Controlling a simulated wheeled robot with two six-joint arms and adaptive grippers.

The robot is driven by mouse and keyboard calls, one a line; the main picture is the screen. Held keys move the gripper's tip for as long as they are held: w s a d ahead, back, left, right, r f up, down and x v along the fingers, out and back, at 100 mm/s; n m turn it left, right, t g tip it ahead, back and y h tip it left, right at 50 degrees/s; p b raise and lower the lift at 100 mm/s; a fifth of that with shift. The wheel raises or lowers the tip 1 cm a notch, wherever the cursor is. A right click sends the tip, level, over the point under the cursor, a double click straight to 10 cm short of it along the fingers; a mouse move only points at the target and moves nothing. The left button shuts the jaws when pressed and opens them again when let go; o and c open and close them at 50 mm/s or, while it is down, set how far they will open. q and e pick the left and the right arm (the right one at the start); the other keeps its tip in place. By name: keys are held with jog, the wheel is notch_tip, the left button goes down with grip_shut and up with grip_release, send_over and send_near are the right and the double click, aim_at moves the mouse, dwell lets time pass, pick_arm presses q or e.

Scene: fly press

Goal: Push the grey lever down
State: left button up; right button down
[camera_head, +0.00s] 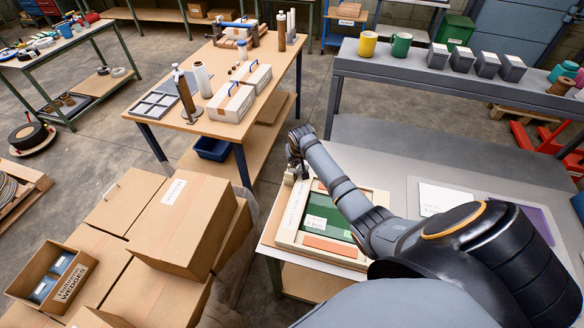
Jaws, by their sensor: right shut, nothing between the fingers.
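My right arm reaches from the lower right across the near table. My right gripper (293,168) is at its far end, small and dark, shut, over the far left corner of a cream-framed tray (291,212). I cannot make out a grey lever as a separate thing; the gripper and arm hide part of that spot. Whether the gripper touches anything there is too small to tell. My left gripper is not in view.
The tray holds a green panel (318,207) and orange pieces, partly behind my arm. Large cardboard boxes (182,222) stand left of the near table. A wooden workbench (232,128) with bottles and boxes stands behind. A grey bench (400,70) with mugs is at the back right.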

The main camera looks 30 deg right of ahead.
notch_tip(320, 180, up, 3)
jog(key=p, duration=0.3)
jog(key=shift+f, duration=0.2)
jog(key=shift+w+r, duration=0.1)
jog(key=shift+r, duration=0.15)
notch_tip(320, 180, up, 6)
jog(key=shift+f, duration=0.1)
dwell(0.4)
